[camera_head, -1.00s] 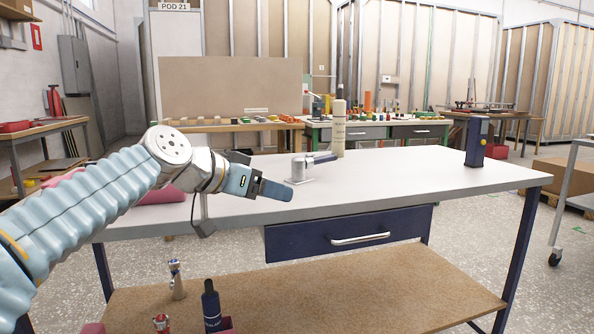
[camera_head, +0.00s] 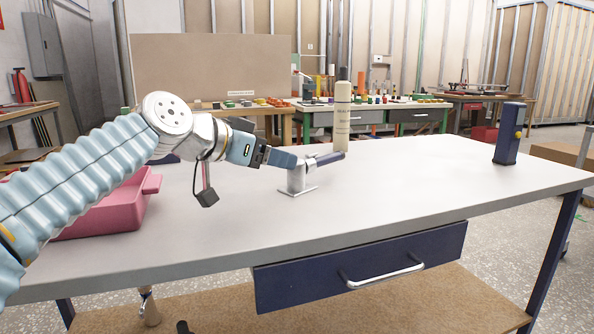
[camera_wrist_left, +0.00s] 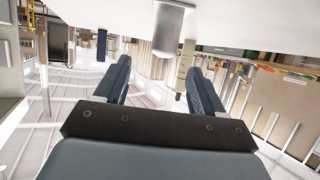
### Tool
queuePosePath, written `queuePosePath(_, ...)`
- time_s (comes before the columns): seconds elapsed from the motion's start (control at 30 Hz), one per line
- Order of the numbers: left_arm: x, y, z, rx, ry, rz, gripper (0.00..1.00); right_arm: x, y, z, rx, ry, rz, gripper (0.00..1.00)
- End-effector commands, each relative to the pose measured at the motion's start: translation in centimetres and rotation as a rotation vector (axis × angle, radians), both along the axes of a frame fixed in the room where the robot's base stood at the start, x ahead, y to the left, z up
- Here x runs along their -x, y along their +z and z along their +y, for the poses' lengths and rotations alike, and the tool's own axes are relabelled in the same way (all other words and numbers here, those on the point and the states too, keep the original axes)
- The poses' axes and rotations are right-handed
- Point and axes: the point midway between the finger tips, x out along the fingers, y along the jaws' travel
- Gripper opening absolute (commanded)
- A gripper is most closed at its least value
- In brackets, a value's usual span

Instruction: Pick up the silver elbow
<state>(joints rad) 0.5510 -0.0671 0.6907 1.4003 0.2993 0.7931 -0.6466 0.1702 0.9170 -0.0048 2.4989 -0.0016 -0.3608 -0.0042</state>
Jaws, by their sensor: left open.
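The silver elbow (camera_head: 296,181) stands on the white worktable (camera_head: 400,190), left of the table's middle in the head view. It has an upright silver body on a thin flat plate, and a dark bar reaches right from its top. My left gripper (camera_head: 283,158) comes in from the left at the height of the elbow's top. One finger overlaps the elbow's upper left in the picture; whether they touch cannot be told. In the left wrist view the picture is upside down. The elbow (camera_wrist_left: 173,28) shows ahead, beyond the open, empty fingers (camera_wrist_left: 158,85). My right gripper is not in view.
A cream bottle (camera_head: 342,120) stands close behind the elbow. A dark blue upright device (camera_head: 508,135) stands near the table's right end. A pink bin (camera_head: 115,208) sits at the left under my arm. The table's front and right middle are clear.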

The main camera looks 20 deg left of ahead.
Motion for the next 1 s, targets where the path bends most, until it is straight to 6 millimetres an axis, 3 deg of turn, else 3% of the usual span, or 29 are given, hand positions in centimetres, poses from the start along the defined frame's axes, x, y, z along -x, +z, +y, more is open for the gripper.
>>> queuePosePath(0.57,-6.6,-2.4,-3.1,0.001,-0.002,0.002,0.69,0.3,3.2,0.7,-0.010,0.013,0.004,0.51)
queuePosePath(0.87,-7.2,-2.9,-3.4,0.000,0.001,0.000,0.69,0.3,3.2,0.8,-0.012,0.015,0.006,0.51)
queuePosePath(1.0,-7.2,-2.9,-3.4,0.000,0.001,0.000,0.49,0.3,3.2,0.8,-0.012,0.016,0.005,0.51)
